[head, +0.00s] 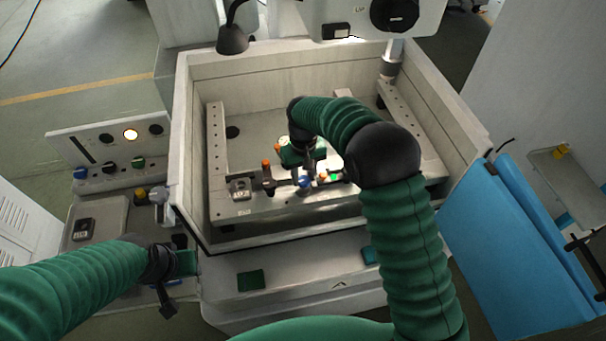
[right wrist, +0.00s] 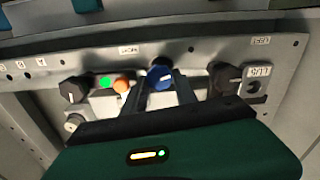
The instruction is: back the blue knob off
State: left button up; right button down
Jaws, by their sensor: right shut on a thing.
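The blue knob (head: 304,183) sits on the front bar inside the open tank, near the middle. In the right wrist view the blue knob (right wrist: 160,76) shows a white pointer mark. My right gripper (head: 303,172) reaches down into the tank from above. In the right wrist view my right gripper (right wrist: 160,88) has one finger on each side of the knob and is shut on it. My left gripper (head: 165,285) hangs outside the tank at the lower left, away from the knob; its finger gap is not clear.
Beside the knob are a green lit button (right wrist: 105,81), an orange button (right wrist: 122,85) and black knobs (right wrist: 74,89) (right wrist: 224,78). Another blue knob (head: 80,173) is on the left control panel. The tank walls (head: 440,110) surround the right gripper. A blue panel (head: 515,250) stands at right.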

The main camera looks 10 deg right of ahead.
aim_at(303, 179)
jog(key=shift+s+f, duration=0.1)
jog(key=shift+f, duration=0.05)
jog(key=c, duration=1)
grip_release()
jog(key=shift+o, duration=0.2)
jog(key=shift+r, duration=0.35)
notch_tip(303, 179, up, 16)
jog(key=b, duration=0.2)
jog(key=shift+r, duration=0.15)
jog(key=shift+c, duration=0.2)
